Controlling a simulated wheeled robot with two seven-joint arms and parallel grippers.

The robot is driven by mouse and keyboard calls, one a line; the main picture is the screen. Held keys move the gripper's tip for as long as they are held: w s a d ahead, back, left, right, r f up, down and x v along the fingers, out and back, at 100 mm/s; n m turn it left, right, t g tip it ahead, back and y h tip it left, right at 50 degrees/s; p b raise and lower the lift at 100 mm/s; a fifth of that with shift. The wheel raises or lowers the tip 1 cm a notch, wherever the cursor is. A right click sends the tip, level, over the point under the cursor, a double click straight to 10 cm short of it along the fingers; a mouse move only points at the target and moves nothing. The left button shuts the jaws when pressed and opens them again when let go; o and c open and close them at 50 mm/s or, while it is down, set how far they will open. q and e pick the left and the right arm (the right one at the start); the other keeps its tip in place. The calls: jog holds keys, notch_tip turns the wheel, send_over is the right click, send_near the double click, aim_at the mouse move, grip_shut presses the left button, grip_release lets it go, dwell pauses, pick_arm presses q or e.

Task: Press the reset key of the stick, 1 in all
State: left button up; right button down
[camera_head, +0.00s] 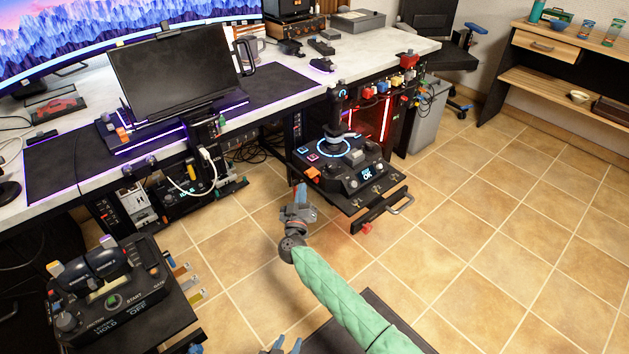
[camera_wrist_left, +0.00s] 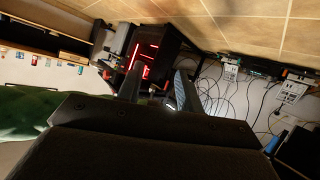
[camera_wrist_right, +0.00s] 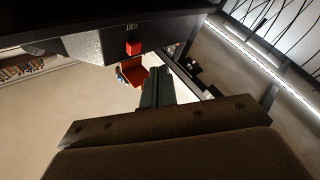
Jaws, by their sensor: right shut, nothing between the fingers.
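The stick (camera_head: 336,122) stands upright on a black base with a lit blue ring, small lit keys and a display, on a pulled-out shelf under the desk. An orange key (camera_head: 312,173) sits at the base's left front corner; I cannot read which key is reset. My right gripper (camera_head: 300,190) is shut and empty, just left of and below that corner, apart from it. In the right wrist view, a red key (camera_wrist_right: 133,47) shows on a dark panel beyond the shut fingers (camera_wrist_right: 158,82). My left gripper (camera_head: 285,345) is open and empty at the bottom edge.
A black control box (camera_head: 110,300) with knobs and a START button stands at lower left. A metal handle (camera_head: 401,204) and a red block (camera_head: 367,228) are at the shelf's front. A grey bin (camera_head: 427,118) stands right of the stick. The tiled floor at right is clear.

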aim_at(316, 179)
pick_arm(q)
jog(key=s+f+g, duration=0.3)
jog(key=s+f, duration=0.3)
jog(key=f, duration=0.2)
jog(key=shift+a+y+p, duration=0.3)
jog(key=shift+a, duration=0.1)
pick_arm(e)
jog(key=shift+w+d, duration=0.6)
jog(key=shift+d, duration=0.25)
pick_arm(q)
jog(key=shift+f, duration=0.1)
dwell(0.7)
jog(key=shift+s, duration=0.1)
jog(key=shift+r+p, duration=0.6)
jog(key=shift+r, duration=0.05)
pick_arm(e)
jog(key=shift+w+d, duration=0.2)
jog(key=shift+d, duration=0.1)
